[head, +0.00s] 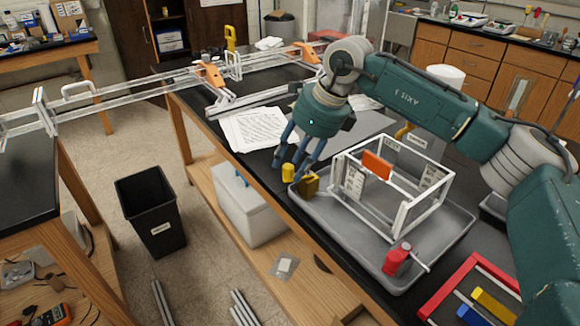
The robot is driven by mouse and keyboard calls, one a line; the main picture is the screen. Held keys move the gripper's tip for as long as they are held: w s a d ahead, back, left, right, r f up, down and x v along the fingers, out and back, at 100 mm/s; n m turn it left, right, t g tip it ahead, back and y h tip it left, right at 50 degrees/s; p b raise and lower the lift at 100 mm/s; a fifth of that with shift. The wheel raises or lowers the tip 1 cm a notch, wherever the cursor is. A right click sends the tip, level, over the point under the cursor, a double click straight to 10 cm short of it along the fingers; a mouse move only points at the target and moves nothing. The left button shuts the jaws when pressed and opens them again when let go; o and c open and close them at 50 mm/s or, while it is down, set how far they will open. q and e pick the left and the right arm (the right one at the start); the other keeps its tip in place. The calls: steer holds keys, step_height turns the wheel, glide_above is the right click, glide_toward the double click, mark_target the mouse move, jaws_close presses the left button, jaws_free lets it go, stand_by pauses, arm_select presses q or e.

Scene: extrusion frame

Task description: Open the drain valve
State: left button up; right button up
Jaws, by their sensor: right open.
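A brass-yellow block (308,184) sits at the left corner of the grey tray (345,256). A bright yellow cylinder-like piece (288,173) is just left of it, near the bench edge. These may be the drain valve and its handle; I cannot tell for sure, nor how it is turned. My right gripper (294,165) reaches down from the upper right with its blue fingers spread. Its fingertips are at the yellow parts and partly cover them; I cannot tell whether they touch. The gripper is open. My left gripper is not in view.
A white extrusion frame (398,222) with an orange plate stands in the tray. Papers (258,130) lie left of my gripper. A white box (247,212) and a black bin (150,212) are below, beyond the bench edge.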

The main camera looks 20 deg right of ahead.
steer(key=v, duration=1)
steer(key=shift+s, duration=0.15)
steer(key=shift+a+f, duration=0.1)
steer(key=shift+f, duration=0.1)
